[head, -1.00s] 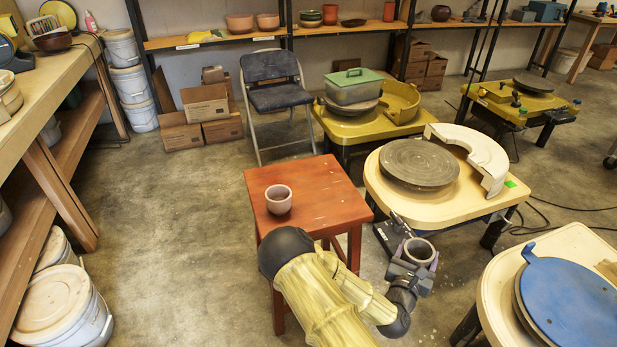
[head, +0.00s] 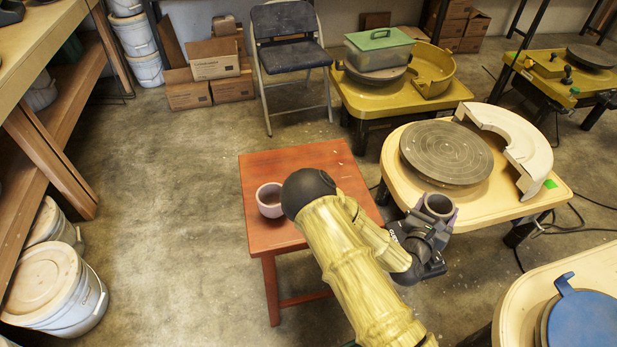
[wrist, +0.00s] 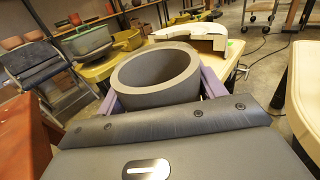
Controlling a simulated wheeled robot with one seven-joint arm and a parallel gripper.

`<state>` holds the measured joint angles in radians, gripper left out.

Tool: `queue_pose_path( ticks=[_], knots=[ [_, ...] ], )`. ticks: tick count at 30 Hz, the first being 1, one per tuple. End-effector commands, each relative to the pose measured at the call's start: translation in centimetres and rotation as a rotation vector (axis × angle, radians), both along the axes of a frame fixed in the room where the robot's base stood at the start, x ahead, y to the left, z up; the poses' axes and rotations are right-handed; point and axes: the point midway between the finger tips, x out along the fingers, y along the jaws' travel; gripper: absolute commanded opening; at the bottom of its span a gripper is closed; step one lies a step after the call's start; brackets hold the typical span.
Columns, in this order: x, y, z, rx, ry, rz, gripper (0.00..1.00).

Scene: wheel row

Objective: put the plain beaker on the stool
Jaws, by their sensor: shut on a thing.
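My gripper (head: 438,209) is shut on a plain dark grey-brown beaker, whose open rim shows in the head view (head: 438,204) and large in the wrist view (wrist: 156,76). The beaker is held upright in the air, to the right of the stool and in front of the cream wheel table. The red-orange wooden stool (head: 330,162) stands left of the gripper, with my arm across its right part. At the wrist view's left edge a red surface (wrist: 22,135) shows. A small pale pinkish cup (head: 270,200) stands on the stool's left side, partly hidden by my arm's black joint.
A cream wheel table (head: 398,160) with a grey wheel head and a white curved guard stands right of the stool. A table with a blue disc (head: 590,320) is at lower right. A folding chair (head: 288,55) stands behind. The stool's back part is bare.

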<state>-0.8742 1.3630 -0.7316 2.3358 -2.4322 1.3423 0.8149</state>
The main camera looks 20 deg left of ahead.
Motion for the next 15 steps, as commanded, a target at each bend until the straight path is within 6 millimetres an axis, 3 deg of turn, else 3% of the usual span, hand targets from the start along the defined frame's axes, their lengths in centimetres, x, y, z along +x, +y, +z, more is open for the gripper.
queue_pose_path(
  ticks=[11, 15],
  knots=[
    [0.0, 0.2, 0.2, 0.0, -0.001, 0.005, 0.35],
    [0.4, 1.9, 1.2, 0.001, -0.001, 0.036, 0.35]
  ],
)
